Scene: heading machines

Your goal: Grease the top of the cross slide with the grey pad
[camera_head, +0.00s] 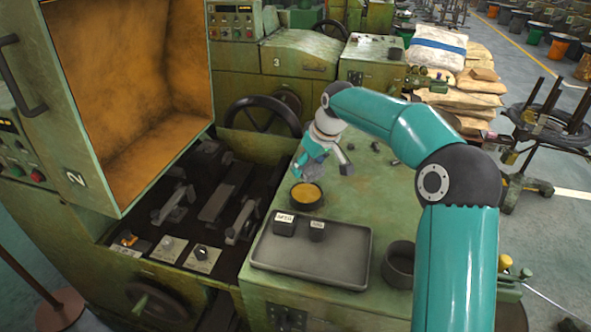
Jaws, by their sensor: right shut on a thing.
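My right gripper (322,160) is above the green cabinet top, just behind and above a round dark tin (306,195) of yellow-orange grease. It is shut on the grey pad, a small grey piece (315,149) partly hidden by the fingers. I cannot tell whether the pad carries grease. The pad appears apart from the tin. The cross slide is probably among the dark metal parts (222,192) in the open machine bed to the left; I cannot tell its exact outline. My left gripper is out of view.
A grey tray (345,268) holds two small dark labelled blocks (285,223). A dark round cup (400,262) stands right of it. The raised orange-lined guard (130,90) bounds the bed at left. A black handwheel (262,117) stands behind. Sacks and stools are beyond.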

